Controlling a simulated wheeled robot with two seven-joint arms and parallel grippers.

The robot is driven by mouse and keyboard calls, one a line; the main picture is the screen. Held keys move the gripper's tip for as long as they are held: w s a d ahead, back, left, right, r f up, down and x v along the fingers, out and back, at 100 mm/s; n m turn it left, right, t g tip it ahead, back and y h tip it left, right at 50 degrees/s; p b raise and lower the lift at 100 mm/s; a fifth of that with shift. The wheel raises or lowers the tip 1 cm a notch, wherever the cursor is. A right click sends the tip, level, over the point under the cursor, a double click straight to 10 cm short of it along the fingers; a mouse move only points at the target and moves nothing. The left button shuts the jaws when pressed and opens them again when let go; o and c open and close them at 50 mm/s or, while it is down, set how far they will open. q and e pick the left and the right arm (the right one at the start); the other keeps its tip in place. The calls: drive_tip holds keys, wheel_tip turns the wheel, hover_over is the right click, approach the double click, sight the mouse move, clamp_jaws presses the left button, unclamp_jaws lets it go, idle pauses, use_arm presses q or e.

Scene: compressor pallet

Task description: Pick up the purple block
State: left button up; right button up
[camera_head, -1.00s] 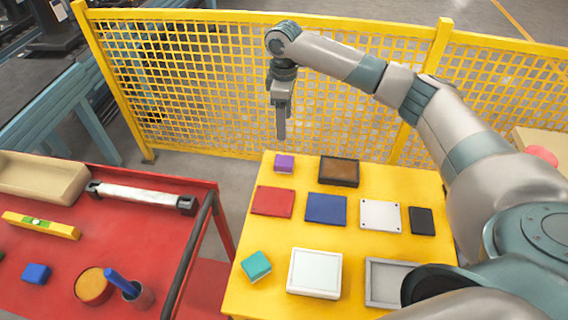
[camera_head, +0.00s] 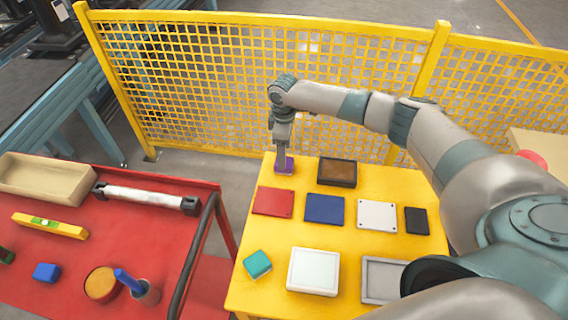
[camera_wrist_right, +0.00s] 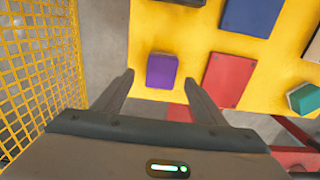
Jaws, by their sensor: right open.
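The purple block (camera_head: 285,166) sits at the far left corner of the yellow table, partly hidden by my gripper in the head view. My right gripper (camera_head: 282,168) has come down over it, pointing downward. In the right wrist view the purple block (camera_wrist_right: 161,71) lies just ahead of and between the two spread fingertips (camera_wrist_right: 158,80). The fingers are open, and none clearly touches the block. My left gripper is not in view.
A brown-topped dark box (camera_head: 337,172) stands just right of the block, and a red plate (camera_head: 273,201) lies in front. The yellow mesh fence (camera_head: 200,80) runs behind the table (camera_head: 300,238). A red cart (camera_head: 120,240) stands left.

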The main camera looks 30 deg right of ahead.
idle(0.3)
drive_tip(key=shift+f+p, duration=0.25)
drive_tip(key=shift+p, duration=0.1)
wheel_tip(320, 180, down, 4)
drive_tip(key=shift+s+a+r+p, duration=0.1)
drive_tip(key=shift+s+p, duration=0.05)
drive_tip(key=shift+p, duration=0.8)
drive_tip(key=shift+f, duration=0.45)
drive_tip(key=c, duration=1.2)
